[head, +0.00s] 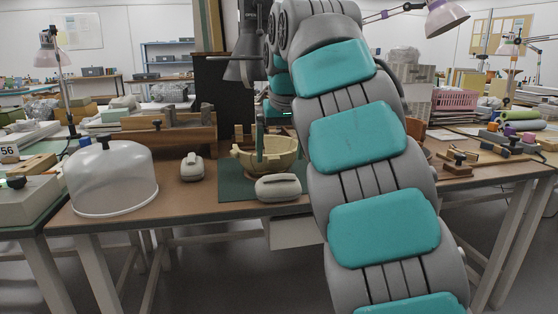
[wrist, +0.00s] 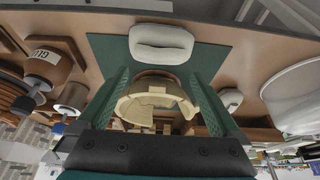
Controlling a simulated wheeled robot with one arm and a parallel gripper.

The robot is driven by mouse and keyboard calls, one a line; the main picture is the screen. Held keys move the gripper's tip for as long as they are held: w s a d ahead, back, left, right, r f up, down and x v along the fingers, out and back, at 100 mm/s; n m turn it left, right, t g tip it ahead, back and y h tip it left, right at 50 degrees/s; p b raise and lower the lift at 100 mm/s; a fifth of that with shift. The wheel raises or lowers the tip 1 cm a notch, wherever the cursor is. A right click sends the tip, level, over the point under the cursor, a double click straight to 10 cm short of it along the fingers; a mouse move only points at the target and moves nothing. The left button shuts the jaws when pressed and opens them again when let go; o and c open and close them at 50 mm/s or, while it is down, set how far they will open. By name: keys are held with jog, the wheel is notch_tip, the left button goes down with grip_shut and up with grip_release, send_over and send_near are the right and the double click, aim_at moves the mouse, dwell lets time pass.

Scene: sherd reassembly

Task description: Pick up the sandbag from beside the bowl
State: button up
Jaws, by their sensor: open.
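A pale grey-beige sandbag (head: 278,187) lies on the front part of the green mat, just in front of the bowl. It shows whole at the top of the wrist view (wrist: 160,43). The cream bowl (head: 282,160) has a broken, uneven rim and stands on the mat; the wrist view shows it (wrist: 128,108) between my fingers. My gripper (wrist: 158,72) is open and empty over the bowl area. My arm hides part of the head view.
A clear dome (head: 110,180) stands at the table's left front. The green mat (head: 235,185) has bare room left of the bowl. A wooden box (head: 165,140) stands behind. In the wrist view, a glue jar (wrist: 48,64) and other containers stand at the left.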

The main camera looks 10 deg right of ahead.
jog(key=shift+v, duration=1.45)
jog(key=shift+s, duration=0.1)
jog(key=s+f+g, duration=0.3)
jog(key=s+f, duration=1.2)
jog(key=s, duration=0.4)
jog(key=s+f+g+p, duration=0.1)
jog(key=s+f+g, duration=0.2)
jog(key=s+f, duration=1.3)
jog(key=s, duration=0.4)
jog(key=shift+s+d, duration=0.25)
jog(key=shift+f, duration=0.1)
jog(key=shift+c, duration=0.4)
